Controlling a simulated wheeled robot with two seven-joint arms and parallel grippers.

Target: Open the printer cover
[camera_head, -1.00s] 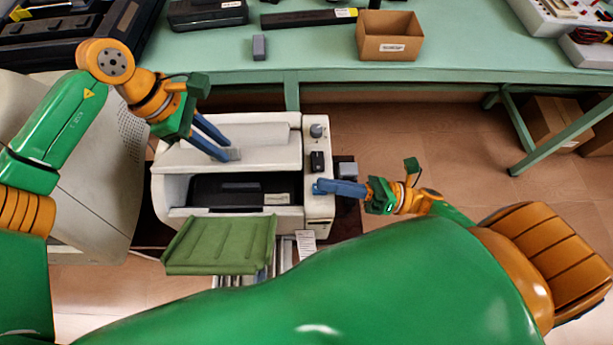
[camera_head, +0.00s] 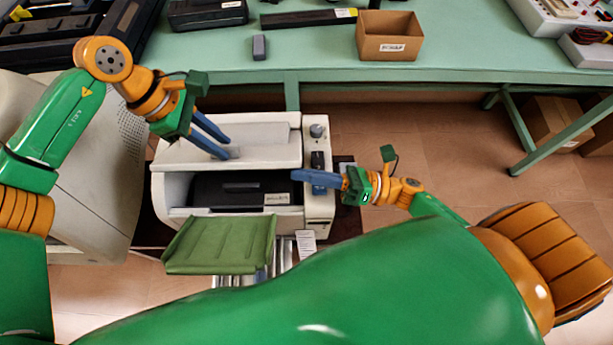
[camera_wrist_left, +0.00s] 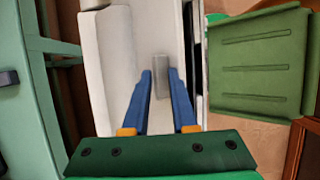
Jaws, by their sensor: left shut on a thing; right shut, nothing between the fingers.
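The printer (camera_head: 318,208) is white, with a pale lid-like cover (camera_head: 265,152) on top and a dark recess (camera_head: 230,190) in front of it. A small grey handle (camera_wrist_left: 161,80) stands on the cover. My left gripper (camera_head: 228,154) is shut on this grey handle, with its blue fingers on either side; they also show in the left wrist view (camera_wrist_left: 160,75). My right gripper (camera_head: 296,175) is shut and empty, over the printer's right-hand control panel at the recess's right edge. Its fingers hide part of the panel; a knob (camera_head: 316,131) shows behind them.
A green tray (camera_head: 220,245) juts from the printer's front. A large beige machine (camera_head: 95,200) stands close on the left. A green workbench (camera_head: 420,75) runs behind, with a cardboard box (camera_head: 388,47) on it.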

